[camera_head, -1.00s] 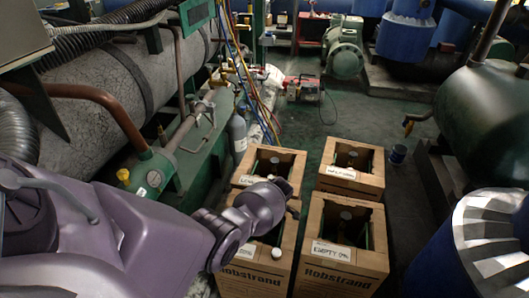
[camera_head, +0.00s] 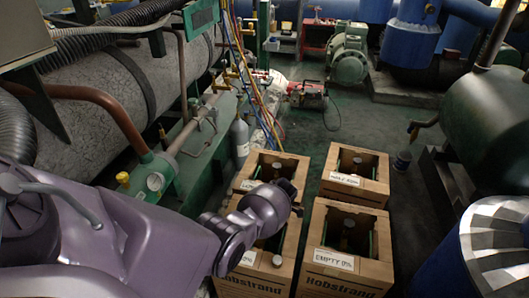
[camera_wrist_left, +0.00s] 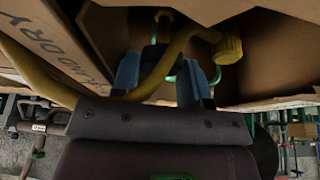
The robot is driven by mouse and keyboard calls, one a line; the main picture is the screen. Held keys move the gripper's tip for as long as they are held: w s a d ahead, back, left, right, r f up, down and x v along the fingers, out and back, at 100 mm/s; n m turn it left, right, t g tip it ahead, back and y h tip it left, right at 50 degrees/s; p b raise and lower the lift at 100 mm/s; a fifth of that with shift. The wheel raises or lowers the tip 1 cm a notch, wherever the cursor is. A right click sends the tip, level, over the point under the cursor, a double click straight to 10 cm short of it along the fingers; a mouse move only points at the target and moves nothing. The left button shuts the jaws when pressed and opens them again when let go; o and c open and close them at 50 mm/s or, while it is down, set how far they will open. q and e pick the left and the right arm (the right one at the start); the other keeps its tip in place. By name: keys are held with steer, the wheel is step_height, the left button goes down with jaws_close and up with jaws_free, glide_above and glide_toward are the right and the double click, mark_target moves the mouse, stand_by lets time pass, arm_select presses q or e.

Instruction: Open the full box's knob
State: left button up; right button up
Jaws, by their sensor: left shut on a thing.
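My left gripper reaches down into the front left cardboard box (camera_head: 285,260); in the head view my own wrist covers its fingers and most of the box's label, so I cannot read that box's fill level. In the left wrist view the blue fingertips of my left gripper (camera_wrist_left: 160,80) are inside a box, closed around a dark valve part (camera_wrist_left: 153,58), which seems to be the knob. Green parts show beside the fingers. A yellow hose (camera_wrist_left: 150,80) with a yellow end fitting crosses in front of them. My right gripper is in neither view.
The front right box (camera_head: 345,282) is labelled EMPTY 0%. Two more open boxes stand behind, at back right (camera_head: 355,195) and back left (camera_head: 240,172). A blue drum (camera_head: 450,255) stands at the right.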

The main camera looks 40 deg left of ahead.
arm_select(q)
steer(key=o, duration=0.6)
steer(key=shift+d+f, duration=0.1)
steer(key=shift+o, duration=0.2)
steer(key=shift+w+r, duration=0.1)
steer(key=shift+r, duration=0.25)
steer(key=p+v, duration=0.4)
steer(key=v, duration=0.6)
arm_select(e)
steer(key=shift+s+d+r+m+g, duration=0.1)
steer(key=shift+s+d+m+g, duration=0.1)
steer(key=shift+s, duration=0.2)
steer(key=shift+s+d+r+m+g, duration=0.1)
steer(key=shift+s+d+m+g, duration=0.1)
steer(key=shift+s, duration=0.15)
arm_select(q)
steer(key=shift+d, duration=0.1)
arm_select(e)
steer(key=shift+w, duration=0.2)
